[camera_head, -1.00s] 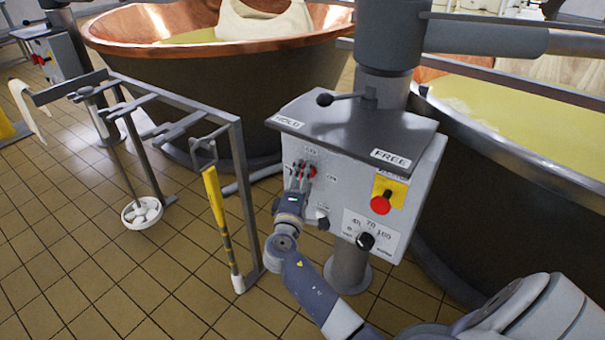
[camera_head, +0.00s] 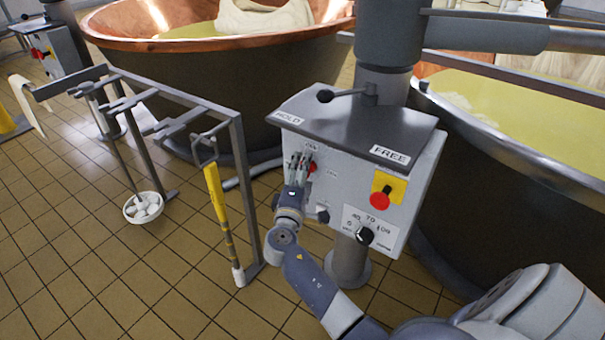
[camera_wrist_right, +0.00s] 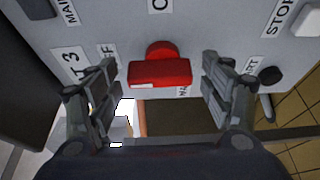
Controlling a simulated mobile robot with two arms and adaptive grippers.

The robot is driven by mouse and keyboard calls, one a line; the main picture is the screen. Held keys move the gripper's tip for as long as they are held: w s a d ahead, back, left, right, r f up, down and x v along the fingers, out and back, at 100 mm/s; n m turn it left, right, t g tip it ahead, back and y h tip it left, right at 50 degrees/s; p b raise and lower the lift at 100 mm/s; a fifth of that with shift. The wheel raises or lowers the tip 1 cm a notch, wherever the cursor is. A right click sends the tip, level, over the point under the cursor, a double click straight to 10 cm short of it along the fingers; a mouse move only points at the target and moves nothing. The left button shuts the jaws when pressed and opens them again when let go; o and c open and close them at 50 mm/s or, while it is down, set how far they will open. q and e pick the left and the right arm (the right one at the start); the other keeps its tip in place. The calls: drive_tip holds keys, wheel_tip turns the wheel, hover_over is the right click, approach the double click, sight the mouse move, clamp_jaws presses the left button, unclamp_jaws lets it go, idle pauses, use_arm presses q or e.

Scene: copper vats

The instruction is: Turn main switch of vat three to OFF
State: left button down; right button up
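The red main switch (camera_head: 312,167) sits on the upper left of the grey control box (camera_head: 335,187); the red knob also shows in the right wrist view (camera_wrist_right: 160,68). A partly hidden label ending in "T 3" (camera_wrist_right: 71,65) and one reading "FF" (camera_wrist_right: 107,57) are left of the knob there. My right gripper (camera_head: 298,163) is open at the box face. In the wrist view its fingers (camera_wrist_right: 160,88) stand on either side of the knob, with gaps on both sides. My left gripper is not in view.
A red button on a yellow plate (camera_head: 380,200) and a black dial (camera_head: 365,236) are to the right on the box. A lever (camera_head: 347,96) tops the lid. A rack with a yellow-handled tool (camera_head: 216,192) stands close left. Large vats (camera_head: 210,85) stand behind.

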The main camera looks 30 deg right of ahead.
drive_tip(key=v, duration=1.2)
idle(0.4)
